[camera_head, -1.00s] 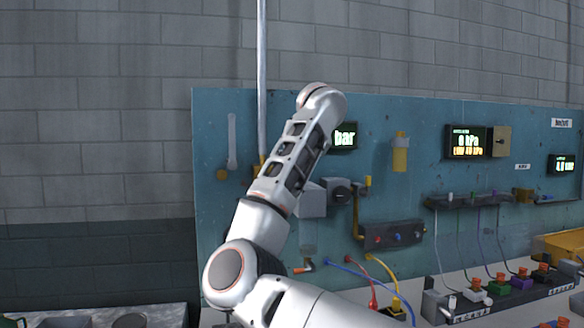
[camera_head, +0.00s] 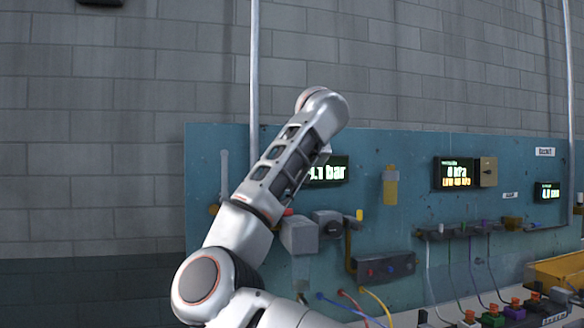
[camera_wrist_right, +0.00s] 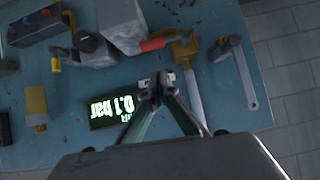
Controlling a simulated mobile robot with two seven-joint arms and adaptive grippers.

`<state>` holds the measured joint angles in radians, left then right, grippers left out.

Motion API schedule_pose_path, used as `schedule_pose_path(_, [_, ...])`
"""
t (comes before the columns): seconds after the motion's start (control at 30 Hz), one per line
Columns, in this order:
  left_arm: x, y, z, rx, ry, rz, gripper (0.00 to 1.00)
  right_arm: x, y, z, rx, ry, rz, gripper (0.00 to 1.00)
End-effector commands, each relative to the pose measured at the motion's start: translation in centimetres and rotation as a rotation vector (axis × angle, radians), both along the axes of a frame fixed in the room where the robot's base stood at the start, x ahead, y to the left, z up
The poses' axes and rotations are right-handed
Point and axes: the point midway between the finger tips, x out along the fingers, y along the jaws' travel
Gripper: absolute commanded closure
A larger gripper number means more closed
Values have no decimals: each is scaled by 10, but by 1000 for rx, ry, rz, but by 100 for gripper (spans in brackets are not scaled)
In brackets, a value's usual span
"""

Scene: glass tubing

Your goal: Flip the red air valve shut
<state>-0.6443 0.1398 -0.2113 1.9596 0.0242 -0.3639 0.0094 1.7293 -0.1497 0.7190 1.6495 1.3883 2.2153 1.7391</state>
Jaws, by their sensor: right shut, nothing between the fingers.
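The red valve lever (camera_wrist_right: 152,44) shows in the right wrist view, sticking out to the left of a yellow fitting (camera_wrist_right: 185,48). Only a small red spot of the lever (camera_head: 288,212) shows past my arm in the head view. My right gripper (camera_wrist_right: 160,88) is shut and empty, below the lever in the wrist picture and apart from it in that view. In the head view my right arm covers the gripper and most of the valve. The lit pressure display (camera_head: 325,171) shows beside my arm; it also shows in the wrist view (camera_wrist_right: 113,108). My left gripper is in neither view.
The blue panel (camera_head: 440,215) carries a grey box (camera_head: 299,235), a dark regulator (camera_head: 328,223), a yellow cylinder (camera_head: 390,184) and a second display (camera_head: 453,173). A wrench-like bar (camera_wrist_right: 245,78) hangs near the valve. Coloured hoses and cables run along the lower right.

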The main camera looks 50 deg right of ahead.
Motion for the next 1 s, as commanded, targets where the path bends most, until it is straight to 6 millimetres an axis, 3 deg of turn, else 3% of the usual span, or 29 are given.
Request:
schedule_pose_path(0.1, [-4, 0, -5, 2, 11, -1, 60, -17, 11, 14, 0, -5, 0, 100])
schedule_pose_path(0.33, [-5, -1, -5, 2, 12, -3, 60, -36, 22, 28, -1, -1, 0, 100])
schedule_pose_path(1.0, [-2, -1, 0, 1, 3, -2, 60, -40, 24, 31, -1, -1, -1, 100])
